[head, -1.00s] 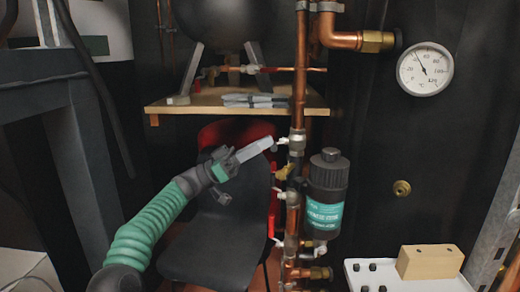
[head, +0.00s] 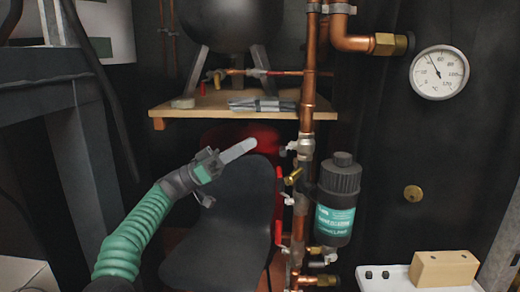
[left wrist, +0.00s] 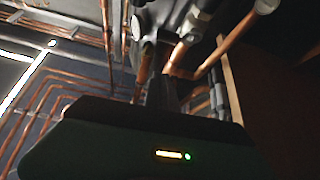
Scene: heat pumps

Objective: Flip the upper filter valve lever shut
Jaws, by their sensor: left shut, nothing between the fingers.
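A dark filter canister (head: 338,205) with a teal label stands beside a vertical copper pipe. The upper valve (head: 303,146) sits on that pipe, left of and above the canister, with a small pale stub on its left side. Red lever handles (head: 279,186) show lower on the pipe's left side. Which handle belongs to which valve is hard to tell. My left gripper (head: 252,144) is shut and empty, left of the upper valve with a gap between them. My right gripper is out of view.
A wooden shelf (head: 214,108) with grey items spans above the gripper. A black chair (head: 232,205) stands below and behind it. A dial gauge (head: 439,73) hangs at right. A wooden block (head: 444,269) lies on a white surface. Copper pipes (left wrist: 205,60) fill the left wrist view.

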